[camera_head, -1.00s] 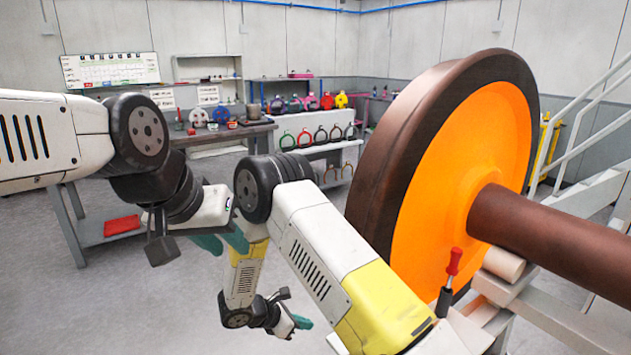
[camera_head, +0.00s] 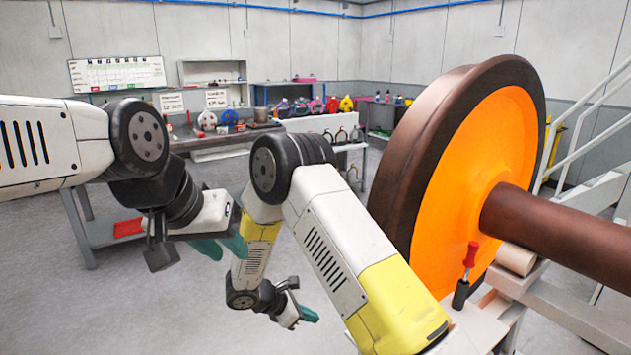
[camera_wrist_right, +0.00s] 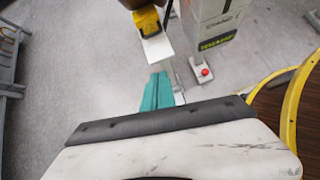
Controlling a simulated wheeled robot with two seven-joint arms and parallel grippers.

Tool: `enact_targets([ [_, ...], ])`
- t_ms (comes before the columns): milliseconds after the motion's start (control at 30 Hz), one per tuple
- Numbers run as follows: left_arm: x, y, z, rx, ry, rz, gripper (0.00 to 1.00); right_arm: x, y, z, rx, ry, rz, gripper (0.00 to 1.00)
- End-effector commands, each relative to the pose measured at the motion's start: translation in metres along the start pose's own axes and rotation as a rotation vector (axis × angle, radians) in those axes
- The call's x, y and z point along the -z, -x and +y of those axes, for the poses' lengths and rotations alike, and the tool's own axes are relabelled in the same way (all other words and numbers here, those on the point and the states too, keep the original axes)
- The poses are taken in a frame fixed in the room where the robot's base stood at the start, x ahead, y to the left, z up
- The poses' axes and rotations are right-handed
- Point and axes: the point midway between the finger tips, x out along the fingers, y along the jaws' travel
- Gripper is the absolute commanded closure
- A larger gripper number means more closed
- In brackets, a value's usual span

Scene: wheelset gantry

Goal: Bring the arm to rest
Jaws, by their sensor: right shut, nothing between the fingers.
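My right arm (camera_head: 333,245) is bent, with its forearm hanging down in front of the wheelset. My right gripper (camera_head: 307,314) hangs low over the floor, left of the wheelset stand. In the right wrist view its teal fingers (camera_wrist_right: 157,92) are together with nothing between them. My left gripper (camera_head: 222,247) is at the left, its teal fingers apart and empty. It is partly behind the left wrist, close to the right arm in the picture.
The large wheel (camera_head: 470,180) with an orange face and brown axle (camera_head: 560,235) stands at the right. A red-handled screwdriver (camera_head: 466,275) stands before it. A workbench (camera_head: 215,139) is at the back left. Grey floor is clear below the grippers.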

Motion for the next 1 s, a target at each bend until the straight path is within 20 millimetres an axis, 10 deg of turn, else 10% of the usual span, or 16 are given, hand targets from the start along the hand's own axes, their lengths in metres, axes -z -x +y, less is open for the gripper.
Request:
enact_targets([
  [467, 0.000, 0.000, 0.000, 0.000, 0.000, 0.000, 0.68, -0.130, 0.059, -0.027, 0.146, -0.498, 0.166, 1.00],
  [1000, 0.000, 0.000, 0.000, 0.000, 0.000, 0.000, 0.68, -0.274, 0.162, -0.144, 0.342, -1.406, 0.561, 1.00],
])
